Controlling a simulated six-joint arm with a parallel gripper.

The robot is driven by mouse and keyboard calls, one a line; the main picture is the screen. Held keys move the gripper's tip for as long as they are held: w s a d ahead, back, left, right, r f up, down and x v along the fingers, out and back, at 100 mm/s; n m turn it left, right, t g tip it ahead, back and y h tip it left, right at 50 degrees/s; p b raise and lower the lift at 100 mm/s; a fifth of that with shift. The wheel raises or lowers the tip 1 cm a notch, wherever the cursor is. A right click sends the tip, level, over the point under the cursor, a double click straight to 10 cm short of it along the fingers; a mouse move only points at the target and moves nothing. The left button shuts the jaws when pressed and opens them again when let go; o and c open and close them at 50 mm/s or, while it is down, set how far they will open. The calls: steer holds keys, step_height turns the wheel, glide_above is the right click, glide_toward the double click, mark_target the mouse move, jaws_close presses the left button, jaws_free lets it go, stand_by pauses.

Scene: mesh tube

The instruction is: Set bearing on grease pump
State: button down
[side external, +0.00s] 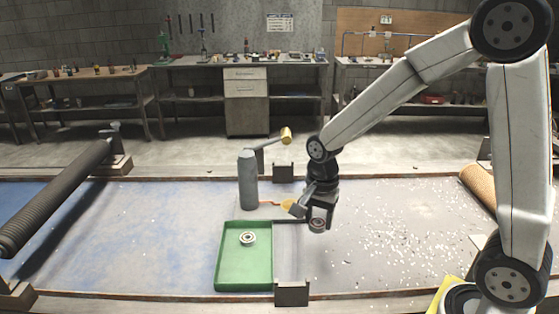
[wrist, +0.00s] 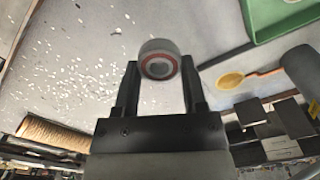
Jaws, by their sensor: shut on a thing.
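My gripper (side external: 320,219) points down to the right of the grease pump and is shut on a bearing. The held bearing (wrist: 158,60), with a red ring around its bore, sits between the fingertips in the wrist view. The grease pump (side external: 248,180) is an upright grey cylinder with a lever on top and a yellow knob on it. A thin orange spout runs from its base to a round yellow pad (wrist: 231,80), left of my gripper in the side view and partly hidden there. The held bearing is apart from the pad.
A green tray (side external: 224,275) stands in front of the pump with another bearing (side external: 248,238) lying in it. A dark roller (side external: 60,195) lies at the left and a tan roll (side external: 478,188) at the right.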

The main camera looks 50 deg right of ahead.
steer(key=n, duration=0.1)
glide_toward(292, 197)
steer(key=shift+s+a+r, duration=0.2)
steer(key=shift+s+a, duration=0.35)
steer(key=shift+a, duration=0.15)
steer(key=shift+s+a+r, duration=0.2)
steer(key=shift+s+a, duration=0.35)
steer(key=shift+a, duration=0.15)
steer(key=shift+f, duration=3.95)
steer(key=shift+c, duration=0.3)
jaws_free()
